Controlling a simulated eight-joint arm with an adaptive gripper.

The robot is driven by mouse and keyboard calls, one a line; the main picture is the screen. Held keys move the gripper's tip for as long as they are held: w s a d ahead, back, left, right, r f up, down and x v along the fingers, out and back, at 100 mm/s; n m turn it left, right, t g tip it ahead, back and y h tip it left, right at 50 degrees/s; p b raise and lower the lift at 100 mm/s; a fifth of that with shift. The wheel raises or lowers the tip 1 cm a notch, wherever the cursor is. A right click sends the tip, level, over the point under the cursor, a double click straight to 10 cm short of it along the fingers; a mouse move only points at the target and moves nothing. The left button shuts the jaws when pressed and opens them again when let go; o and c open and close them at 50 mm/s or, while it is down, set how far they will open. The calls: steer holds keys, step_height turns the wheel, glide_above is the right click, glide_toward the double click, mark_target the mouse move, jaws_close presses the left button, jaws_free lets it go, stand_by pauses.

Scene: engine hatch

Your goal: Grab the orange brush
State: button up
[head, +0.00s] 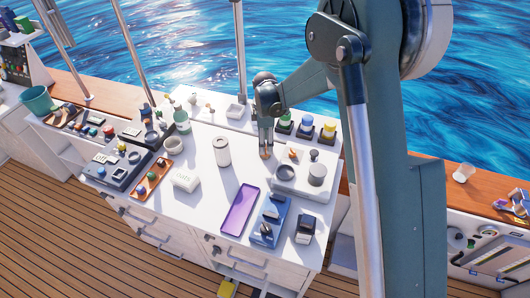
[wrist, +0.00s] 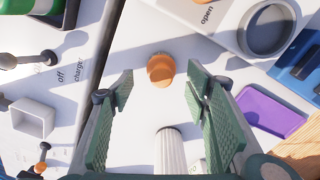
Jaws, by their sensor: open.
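A small rounded orange object (wrist: 160,70), seemingly the orange brush, is on the white counter in the wrist view. It appears between and just beyond my fingertips, with clear gaps on both sides. My gripper (wrist: 160,92) is open and empty, its green pads apart. In the head view my gripper (head: 266,135) points down over the back of the counter, with a bit of orange (head: 266,155) showing just below it. The gripper hides most of the object there, and bristles cannot be made out.
A white ribbed cylinder (wrist: 171,150) is close to the gripper; it also stands in the head view (head: 222,151). A panel with round grey knobs (head: 316,174) is to the right. A purple tray (head: 240,208) and blue box (head: 270,220) are nearer the front edge.

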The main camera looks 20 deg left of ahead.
steer(key=shift+s+f+p, duration=0.1)
steer(key=shift+f+p, duration=0.2)
steer(key=shift+f, duration=2.2)
steer(key=c, duration=1)
